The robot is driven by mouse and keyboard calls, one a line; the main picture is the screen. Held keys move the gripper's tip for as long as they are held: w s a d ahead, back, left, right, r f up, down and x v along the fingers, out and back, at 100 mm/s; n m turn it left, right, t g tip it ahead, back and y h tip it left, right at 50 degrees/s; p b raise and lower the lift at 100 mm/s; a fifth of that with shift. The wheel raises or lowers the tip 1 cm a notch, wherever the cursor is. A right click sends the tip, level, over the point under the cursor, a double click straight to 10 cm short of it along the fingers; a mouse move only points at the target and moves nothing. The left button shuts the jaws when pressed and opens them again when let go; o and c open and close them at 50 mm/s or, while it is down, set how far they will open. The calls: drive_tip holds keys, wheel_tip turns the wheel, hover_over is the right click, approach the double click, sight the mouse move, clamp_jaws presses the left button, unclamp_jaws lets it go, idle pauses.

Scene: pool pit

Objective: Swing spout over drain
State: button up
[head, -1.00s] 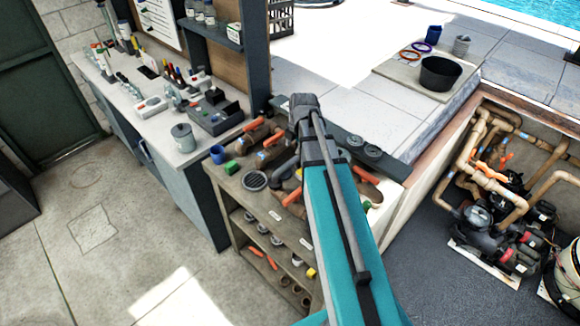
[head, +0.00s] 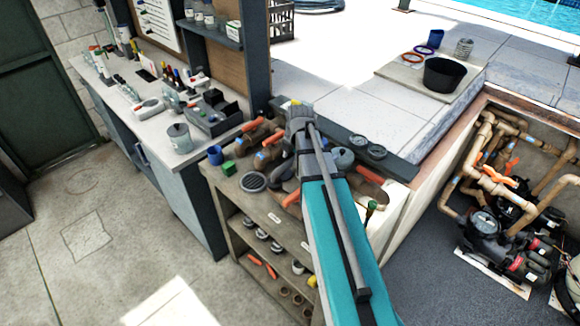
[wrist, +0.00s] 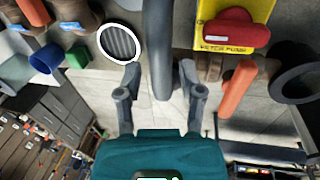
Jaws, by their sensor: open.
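A grey pipe, which looks like the spout (wrist: 162,45), runs down between the two fingers of my gripper (wrist: 160,88) in the wrist view. The fingers are open, one on each side of it; I cannot tell whether either touches it. The drain (wrist: 119,43) is a round dark grating with a light rim, just left of the pipe in the wrist view. In the head view the drain (head: 254,181) lies on the bench top, left of my arm. My arm hides the gripper and most of the spout there.
Pipes with orange handles crowd the bench (head: 217,184). A blue cup (head: 215,154) and a green block (head: 229,168) stand left of the drain. In the wrist view an orange handle (wrist: 237,88) and a yellow plate (wrist: 222,12) with a red handle are close on the right.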

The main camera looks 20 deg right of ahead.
drive_tip(key=shift+w+a+f+b, duration=0.1)
drive_tip(key=shift+w+f+b, duration=0.05)
drive_tip(key=shift+f+b, duration=0.5)
drive_tip(key=shift+w+f+b, duration=0.1)
drive_tip(key=shift+f+b, duration=0.3)
drive_tip(key=shift+f, duration=0.3)
clamp_jaws()
